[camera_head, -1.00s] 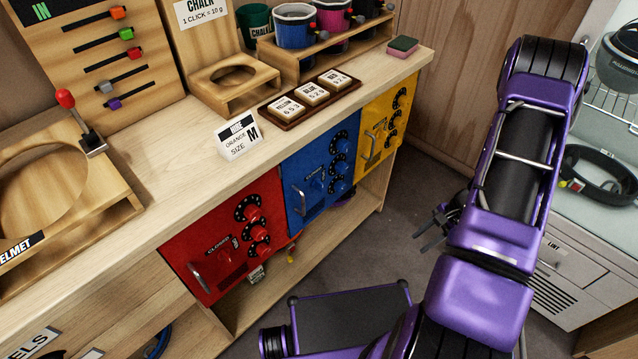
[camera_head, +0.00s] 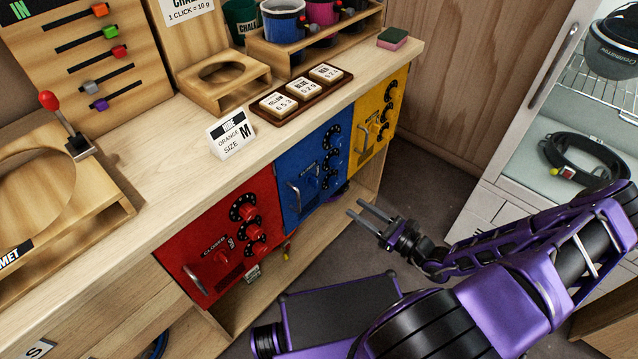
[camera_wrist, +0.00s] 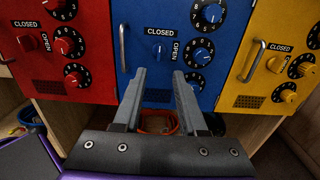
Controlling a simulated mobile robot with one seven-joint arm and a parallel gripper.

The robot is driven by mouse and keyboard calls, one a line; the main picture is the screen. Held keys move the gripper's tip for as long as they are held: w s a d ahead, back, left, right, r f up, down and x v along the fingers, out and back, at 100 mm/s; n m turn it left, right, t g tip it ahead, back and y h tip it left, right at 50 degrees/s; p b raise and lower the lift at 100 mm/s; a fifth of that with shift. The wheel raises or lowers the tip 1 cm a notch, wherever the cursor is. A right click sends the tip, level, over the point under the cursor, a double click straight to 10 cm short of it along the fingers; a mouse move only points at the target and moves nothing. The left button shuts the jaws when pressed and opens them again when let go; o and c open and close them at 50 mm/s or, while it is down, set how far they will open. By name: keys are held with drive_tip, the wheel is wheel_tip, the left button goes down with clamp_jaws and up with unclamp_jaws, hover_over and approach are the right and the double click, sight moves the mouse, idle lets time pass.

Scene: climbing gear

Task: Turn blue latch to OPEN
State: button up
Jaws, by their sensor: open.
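The blue locker door (camera_head: 317,172) sits between the red and yellow doors under the counter. In the wrist view its blue latch (camera_wrist: 158,50) is a small blue knob between a CLOSED label (camera_wrist: 158,31) above and an OPEN label (camera_wrist: 176,51) at its right. A metal handle (camera_wrist: 123,48) is left of the latch and numbered dials (camera_wrist: 203,50) are to its right. In the head view the latch (camera_head: 312,180) is small. My gripper (camera_head: 355,207) is open and empty, in front of and below the blue door, apart from it. In the wrist view its fingers (camera_wrist: 160,80) point toward the door.
The red door (camera_head: 222,240) is left and the yellow door (camera_head: 378,118) right. Their handles and dials protrude. The counter (camera_head: 170,150) overhangs the doors and carries a code tray (camera_head: 303,97). Open floor (camera_head: 435,190) lies to the right.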

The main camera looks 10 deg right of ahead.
sight(317, 182)
drive_tip(key=b+x, duration=0.1)
drive_tip(key=x, duration=1.3)
drive_tip(key=shift+f, duration=0.1)
clamp_jaws()
